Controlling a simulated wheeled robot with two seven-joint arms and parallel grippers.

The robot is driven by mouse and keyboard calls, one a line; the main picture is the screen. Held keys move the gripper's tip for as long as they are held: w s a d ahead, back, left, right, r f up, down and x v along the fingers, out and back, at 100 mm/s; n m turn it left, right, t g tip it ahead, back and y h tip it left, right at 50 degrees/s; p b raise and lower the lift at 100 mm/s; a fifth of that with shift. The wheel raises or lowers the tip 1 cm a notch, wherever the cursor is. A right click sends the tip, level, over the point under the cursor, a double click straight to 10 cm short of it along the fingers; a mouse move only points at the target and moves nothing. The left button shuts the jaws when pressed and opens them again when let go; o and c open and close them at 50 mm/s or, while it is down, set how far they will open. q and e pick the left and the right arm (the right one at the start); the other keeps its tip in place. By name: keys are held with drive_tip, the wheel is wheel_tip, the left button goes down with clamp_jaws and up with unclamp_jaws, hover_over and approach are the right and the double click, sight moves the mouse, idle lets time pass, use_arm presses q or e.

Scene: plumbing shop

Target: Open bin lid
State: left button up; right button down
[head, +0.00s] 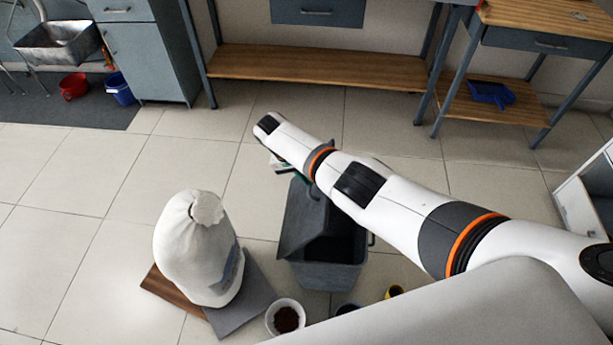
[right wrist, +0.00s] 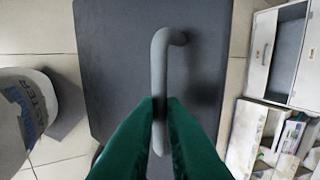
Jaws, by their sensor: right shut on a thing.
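The dark grey bin (head: 325,276) stands on the tiled floor in the head view, partly behind my right arm. Its lid (head: 296,212) appears tilted up, with a dark opening beside it. In the right wrist view the flat lid (right wrist: 112,70) fills the middle and carries a grey bar handle (right wrist: 159,62). My right gripper (right wrist: 160,104), with green fingers, is shut on this handle. In the head view only a bit of green shows past the arm, and the fingertips are mostly hidden. My left gripper is not in view.
A white sack (head: 195,250) stands on boards left of the bin. A white bowl with brown contents (head: 285,317) and a yellow cup (head: 394,291) are in front. A workbench (head: 320,67) spans the back.

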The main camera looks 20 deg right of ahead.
drive_tip(key=shift+a+f, duration=0.15)
drive_tip(key=shift+a, duration=0.05)
drive_tip(key=shift+s, duration=0.1)
idle(0.5)
